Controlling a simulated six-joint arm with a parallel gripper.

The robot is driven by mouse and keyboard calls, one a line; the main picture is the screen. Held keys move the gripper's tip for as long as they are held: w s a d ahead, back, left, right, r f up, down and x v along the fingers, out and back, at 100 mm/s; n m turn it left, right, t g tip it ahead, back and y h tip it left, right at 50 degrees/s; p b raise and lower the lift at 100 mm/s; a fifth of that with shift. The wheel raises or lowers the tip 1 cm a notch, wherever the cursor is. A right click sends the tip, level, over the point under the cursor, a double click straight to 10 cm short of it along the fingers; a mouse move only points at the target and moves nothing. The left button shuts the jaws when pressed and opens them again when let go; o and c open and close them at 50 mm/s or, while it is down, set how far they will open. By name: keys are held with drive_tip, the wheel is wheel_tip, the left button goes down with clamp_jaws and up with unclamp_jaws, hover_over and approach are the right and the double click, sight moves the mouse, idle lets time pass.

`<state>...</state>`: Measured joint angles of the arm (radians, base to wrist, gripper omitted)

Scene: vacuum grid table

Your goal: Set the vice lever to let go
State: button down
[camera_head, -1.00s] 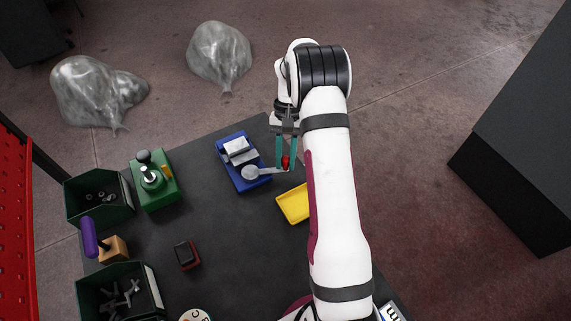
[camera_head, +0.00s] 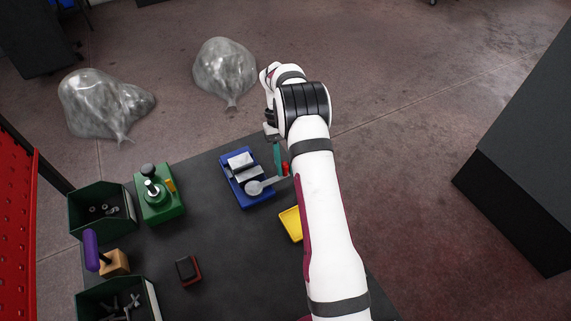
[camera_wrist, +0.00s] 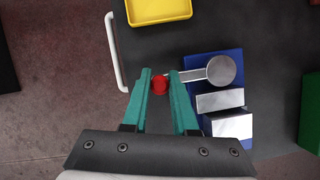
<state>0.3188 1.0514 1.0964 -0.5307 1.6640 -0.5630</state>
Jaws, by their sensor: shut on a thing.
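The vice has a blue base (camera_head: 262,201) with metal jaw blocks (camera_head: 240,159) and a round grey hub (camera_head: 254,188). Its grey lever runs right from the hub to a red knob (camera_head: 286,168). In the wrist view the hub (camera_wrist: 221,71), lever (camera_wrist: 188,75) and red knob (camera_wrist: 160,85) show clearly. My gripper (camera_wrist: 160,74) has its teal fingers on either side of the red knob and is shut on it. In the head view my arm hides part of the gripper (camera_head: 281,160); one teal finger shows beside the knob.
A yellow tray (camera_head: 290,224) lies just in front of the vice, partly behind my arm. A green fixture (camera_head: 160,205), green bins (camera_head: 100,222), a purple-handled tool (camera_head: 91,250) and a dark red block (camera_head: 188,270) stand left. The table middle is clear.

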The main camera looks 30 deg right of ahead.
drive_tip(key=shift+w, duration=0.1)
drive_tip(key=c, duration=0.7)
unclamp_jaws()
drive_tip(key=v, duration=1.2)
